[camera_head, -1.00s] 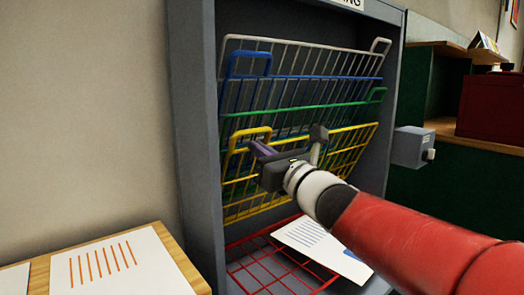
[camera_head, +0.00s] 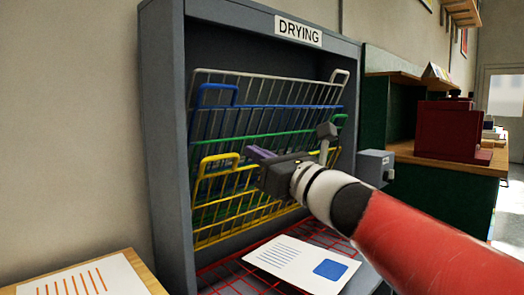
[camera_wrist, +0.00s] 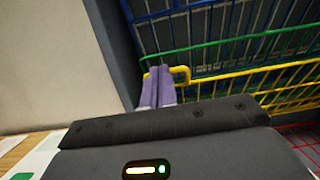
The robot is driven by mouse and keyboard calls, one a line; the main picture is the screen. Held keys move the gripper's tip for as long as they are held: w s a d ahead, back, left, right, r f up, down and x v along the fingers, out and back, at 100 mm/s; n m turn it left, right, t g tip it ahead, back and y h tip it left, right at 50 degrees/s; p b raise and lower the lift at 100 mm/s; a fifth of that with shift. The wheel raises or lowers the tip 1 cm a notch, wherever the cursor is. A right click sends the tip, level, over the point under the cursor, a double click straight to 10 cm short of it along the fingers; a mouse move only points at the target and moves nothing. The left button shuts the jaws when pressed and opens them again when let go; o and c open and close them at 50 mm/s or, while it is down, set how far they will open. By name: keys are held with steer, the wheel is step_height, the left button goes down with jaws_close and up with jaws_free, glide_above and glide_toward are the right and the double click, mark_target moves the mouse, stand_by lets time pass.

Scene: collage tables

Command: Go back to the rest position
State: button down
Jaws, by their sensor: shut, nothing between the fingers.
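My gripper (camera_head: 262,155) is in front of the drying rack in the head view, beside the yellow basket's left handle. In the wrist view its two purple fingers (camera_wrist: 158,86) are together and empty. The yellow handle (camera_wrist: 181,73) shows just behind the fingertips; I cannot tell whether they touch it. My red arm reaches in from the lower right.
The grey cabinet (camera_head: 165,130) marked DRYING holds tilted white (camera_head: 268,80), blue (camera_head: 215,97), green (camera_head: 340,118) and yellow (camera_head: 220,160) wire racks. A printed sheet (camera_head: 300,262) lies on the lowered red rack (camera_head: 225,272). A wooden table (camera_head: 140,262) stands left; a grey box (camera_head: 375,165) sits right.

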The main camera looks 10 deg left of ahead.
steer(key=s+d+f+n+g+h, duration=0.2)
steer(key=s+d+f+n+h, duration=0.25)
steer(key=f+n, duration=0.35)
steer(key=s+d+f+n+g+h, duration=0.35)
steer(key=s+f+n, duration=0.25)
steer(key=f, duration=0.5)
steer(key=s+d+f+n+h, duration=0.4)
steer(key=d+f, duration=0.3)
steer(key=d, duration=0.2)
steer(key=s+d+f+n+g+h, duration=0.1)
steer(key=s+d+f+n+h, duration=0.3)
steer(key=s+d+f+n, duration=0.2)
steer(key=d+f+n, duration=0.1)
steer(key=d+f, duration=0.1)
steer(key=d, duration=0.1)
steer(key=shift+s+f+h, duration=0.25)
steer(key=shift+s+h, duration=0.15)
